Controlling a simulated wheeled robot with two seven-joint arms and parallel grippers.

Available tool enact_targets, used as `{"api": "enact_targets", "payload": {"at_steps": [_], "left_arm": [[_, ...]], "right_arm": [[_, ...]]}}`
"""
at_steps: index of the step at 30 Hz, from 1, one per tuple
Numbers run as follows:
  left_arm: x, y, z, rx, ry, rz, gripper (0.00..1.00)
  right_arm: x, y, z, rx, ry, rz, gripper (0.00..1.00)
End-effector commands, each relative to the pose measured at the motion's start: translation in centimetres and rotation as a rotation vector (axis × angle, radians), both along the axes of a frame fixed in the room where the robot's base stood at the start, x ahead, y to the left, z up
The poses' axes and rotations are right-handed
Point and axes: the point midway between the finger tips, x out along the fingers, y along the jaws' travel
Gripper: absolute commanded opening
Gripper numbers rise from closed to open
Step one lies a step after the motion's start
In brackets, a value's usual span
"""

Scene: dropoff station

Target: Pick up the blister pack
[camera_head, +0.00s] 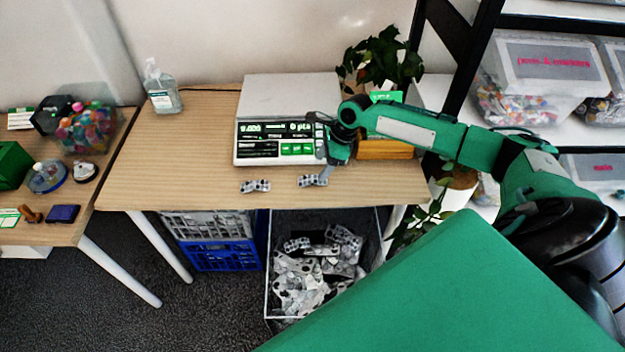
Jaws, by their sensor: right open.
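Two small grey blister packs lie near the front edge of the wooden table (200,165). One blister pack (255,186) lies on the left, clear of my gripper. The other blister pack (311,181) lies to its right. My right gripper (327,172) points down just above or beside this right pack, its fingers close to the pack's right end. It is open, and I cannot tell whether it touches the pack. My left gripper is not in view.
A digital scale (282,135) stands right behind the packs. A hand sanitizer bottle (162,88) stands at the back left, a plant (385,58) at the back right. Below the front edge is a bin (267,285) full of blister packs. The table's left part is clear.

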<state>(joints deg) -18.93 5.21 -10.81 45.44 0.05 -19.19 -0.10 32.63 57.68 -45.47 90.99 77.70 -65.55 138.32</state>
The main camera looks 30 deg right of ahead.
Motion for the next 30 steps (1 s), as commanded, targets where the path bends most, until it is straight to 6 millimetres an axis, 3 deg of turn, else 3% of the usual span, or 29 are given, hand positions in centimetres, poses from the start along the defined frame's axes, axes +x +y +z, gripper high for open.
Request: {"api": "enact_targets", "payload": {"at_steps": [9, 18, 26, 30], "left_arm": [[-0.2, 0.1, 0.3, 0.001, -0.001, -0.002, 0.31], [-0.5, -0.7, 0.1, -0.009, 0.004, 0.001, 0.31], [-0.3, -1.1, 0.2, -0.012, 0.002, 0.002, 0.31], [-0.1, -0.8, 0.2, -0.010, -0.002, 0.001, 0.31]], "right_arm": [[0.5, 1.9, -3.9, 0.000, 0.003, 0.001, 0.62], [0.7, 2.1, -4.4, 0.000, 0.000, 0.001, 0.62], [0.7, 2.1, -4.4, 0.000, 0.001, 0.000, 0.14], [0.6, 2.1, -4.4, 0.000, 0.001, 0.000, 0.13]]}}
